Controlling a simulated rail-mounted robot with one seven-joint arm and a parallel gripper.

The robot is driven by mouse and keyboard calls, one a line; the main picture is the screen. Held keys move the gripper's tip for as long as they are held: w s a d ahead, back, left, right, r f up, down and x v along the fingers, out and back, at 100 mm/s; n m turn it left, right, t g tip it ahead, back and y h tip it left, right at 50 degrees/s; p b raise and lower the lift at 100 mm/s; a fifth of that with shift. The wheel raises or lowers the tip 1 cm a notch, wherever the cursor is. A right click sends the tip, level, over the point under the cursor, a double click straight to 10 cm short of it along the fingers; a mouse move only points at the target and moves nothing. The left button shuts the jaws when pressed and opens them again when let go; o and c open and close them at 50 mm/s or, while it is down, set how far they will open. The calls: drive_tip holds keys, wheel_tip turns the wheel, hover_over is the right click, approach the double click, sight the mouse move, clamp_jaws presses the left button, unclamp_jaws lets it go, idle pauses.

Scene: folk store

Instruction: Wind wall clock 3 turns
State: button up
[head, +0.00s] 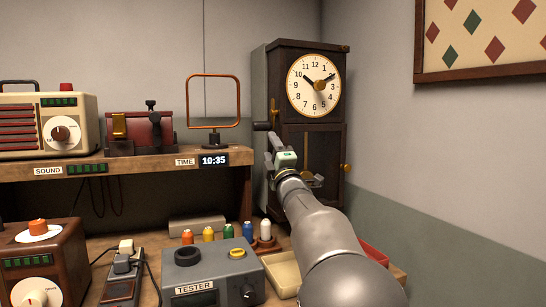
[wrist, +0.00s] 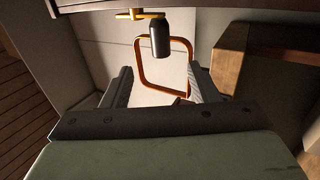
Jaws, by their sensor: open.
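The wall clock (head: 327,130) is a tall dark wooden case at the back right, with a round cream dial (head: 303,98) and a small door below. Its winding crank is on the left side: a brass arm (wrist: 140,14) with a dark cylindrical handle (wrist: 161,40). The handle also shows in the head view (head: 262,126). My gripper (wrist: 160,72) is open and empty, its fingers apart. In the wrist view the handle lies ahead of the fingertips, in line with the gap. In the head view my gripper (head: 269,148) is just below the handle, beside the case.
A copper wire loop (head: 214,101) stands on the wooden shelf (head: 133,162) left of the clock; a time display (head: 214,160) reads 10:35.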

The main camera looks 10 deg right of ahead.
sight(262, 129)
drive_tip(key=shift+p+x, duration=5)
drive_tip(key=shift+p, duration=2)
drive_tip(key=shift+s+d+f+b, duration=0.1)
drive_tip(key=shift+d+f+b, duration=0.1)
drive_tip(key=shift+b, duration=0.3)
drive_tip(key=shift+a+b, duration=0.1)
drive_tip(key=shift+b, duration=0.2)
drive_tip(key=shift+r, duration=0.1)
drive_tip(key=c, duration=0.8)
drive_tip(key=shift+c, duration=0.2)
